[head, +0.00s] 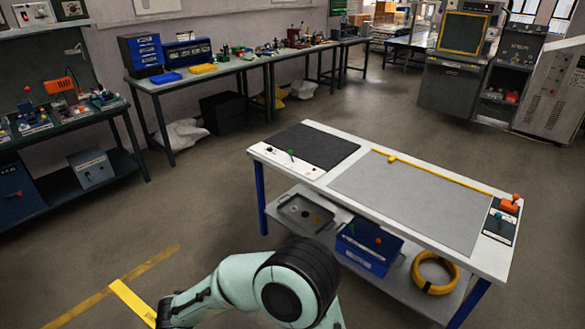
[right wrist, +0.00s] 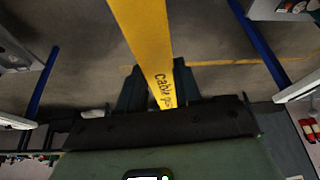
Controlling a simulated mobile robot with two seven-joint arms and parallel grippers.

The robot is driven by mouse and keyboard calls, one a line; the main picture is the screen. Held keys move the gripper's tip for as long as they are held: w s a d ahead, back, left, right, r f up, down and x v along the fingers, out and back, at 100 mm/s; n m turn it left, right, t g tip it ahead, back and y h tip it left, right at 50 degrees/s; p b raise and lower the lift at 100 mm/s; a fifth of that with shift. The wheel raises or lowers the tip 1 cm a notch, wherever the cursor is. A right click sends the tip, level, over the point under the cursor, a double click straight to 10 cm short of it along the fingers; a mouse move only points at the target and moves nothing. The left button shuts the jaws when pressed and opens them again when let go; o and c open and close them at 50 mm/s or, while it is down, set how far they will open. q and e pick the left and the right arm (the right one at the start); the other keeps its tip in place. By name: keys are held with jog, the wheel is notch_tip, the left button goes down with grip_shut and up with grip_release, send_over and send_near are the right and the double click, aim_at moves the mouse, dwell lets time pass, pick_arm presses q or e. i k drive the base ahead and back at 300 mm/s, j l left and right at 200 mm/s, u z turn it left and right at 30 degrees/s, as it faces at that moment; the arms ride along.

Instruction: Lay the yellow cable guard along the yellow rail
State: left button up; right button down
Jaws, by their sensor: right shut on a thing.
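The yellow cable guard (head: 132,302) is a long flat yellow strip low at the left of the head view, over the floor and away from the table. It also shows in the right wrist view (right wrist: 146,38), with black lettering, partly cut off, near the jaws. My right gripper (right wrist: 160,90) is shut on the guard, with a dark finger on each side. In the head view the gripper itself is mostly hidden by the arm and the frame edge. The yellow rail (head: 440,174) is a thin strip along the far edge of the grey mat. My left gripper is not in view.
The white-topped table (head: 334,187) has a black mat (head: 311,146), a grey mat (head: 410,205) and small control panels at both ends. Its lower shelf holds a tray, a blue box (head: 368,248) and a yellow coil (head: 435,273). Open floor lies left of it.

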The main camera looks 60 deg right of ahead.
aim_at(438, 180)
jog(key=z, duration=1.55)
jog(key=l+z, duration=0.25)
jog(key=z, duration=0.25)
jog(key=l+z, duration=0.3)
jog(key=z, duration=0.2)
jog(key=i+l+z, duration=0.25)
jog(key=l+z, duration=0.25)
jog(key=i+l+z, duration=0.35)
jog(key=l+z, duration=0.15)
jog(key=i+l+z, duration=0.65)
jog(key=i, duration=0.4)
jog(key=i+l+z, duration=0.15)
jog(key=i, duration=0.4)
jog(key=i+u, duration=0.45)
jog(key=i+l+u, duration=0.1)
jog(key=i+u, duration=0.3)
jog(key=i, duration=0.3)
jog(key=i+u, duration=0.15)
jog(key=i, duration=0.55)
jog(key=i+l+u, duration=0.2)
jog(key=i, duration=0.5)
jog(key=i+j+u, duration=0.1)
jog(key=i+u, duration=0.3)
jog(key=i, duration=0.2)
jog(key=i+l+u, duration=0.1)
jog(key=i+u, duration=0.3)
jog(key=i, duration=0.15)
